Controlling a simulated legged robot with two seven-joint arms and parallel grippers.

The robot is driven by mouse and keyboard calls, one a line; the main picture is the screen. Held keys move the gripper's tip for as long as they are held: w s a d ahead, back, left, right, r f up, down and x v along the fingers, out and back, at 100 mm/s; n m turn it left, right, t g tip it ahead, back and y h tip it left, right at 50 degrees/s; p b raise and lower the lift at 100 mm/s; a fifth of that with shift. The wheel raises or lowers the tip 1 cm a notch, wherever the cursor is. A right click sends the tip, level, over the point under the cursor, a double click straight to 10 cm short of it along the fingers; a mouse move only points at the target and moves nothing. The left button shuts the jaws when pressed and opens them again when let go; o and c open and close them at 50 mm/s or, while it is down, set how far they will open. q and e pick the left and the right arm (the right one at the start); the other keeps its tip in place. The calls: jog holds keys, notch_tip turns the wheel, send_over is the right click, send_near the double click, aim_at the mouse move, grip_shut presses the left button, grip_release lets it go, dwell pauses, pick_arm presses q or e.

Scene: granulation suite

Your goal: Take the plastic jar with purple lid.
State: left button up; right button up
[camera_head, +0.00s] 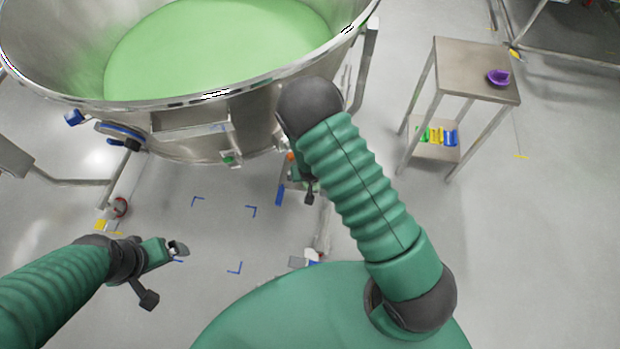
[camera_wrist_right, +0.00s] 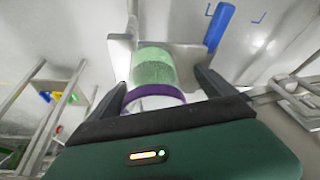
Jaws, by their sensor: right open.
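In the right wrist view, a see-through jar (camera_wrist_right: 153,67) with green contents and a purple band, seemingly its lid (camera_wrist_right: 155,91), lies between the fingers of my right gripper (camera_wrist_right: 160,82). The fingers are open, one on each side of the jar, with a gap visible on the right. A grey metal plate (camera_wrist_right: 187,57) shows behind the jar. I cannot make out the jar in the head view, where my right arm covers much of that area. My left gripper (camera_head: 176,249) is at the lower left, away from the jar; its jaw opening is unclear.
A large steel vessel (camera_head: 190,101) with green contents fills the upper left. A steel side table (camera_head: 462,62) at the right bears a purple dish-like object (camera_head: 498,77); coloured items (camera_head: 437,136) lie on its lower shelf. Blue corner marks lie on the open floor (camera_head: 220,235).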

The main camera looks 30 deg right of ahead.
jog(key=shift+x, duration=0.9)
jog(key=shift+d+f, duration=0.2)
jog(key=shift+d, duration=0.35)
jog(key=shift+c, duration=1)
jog(key=shift+a+r, duration=0.1)
jog(key=shift+a, duration=0.2)
jog(key=c, duration=1)
jog(key=shift+d, duration=0.2)
jog(key=c, duration=0.4)
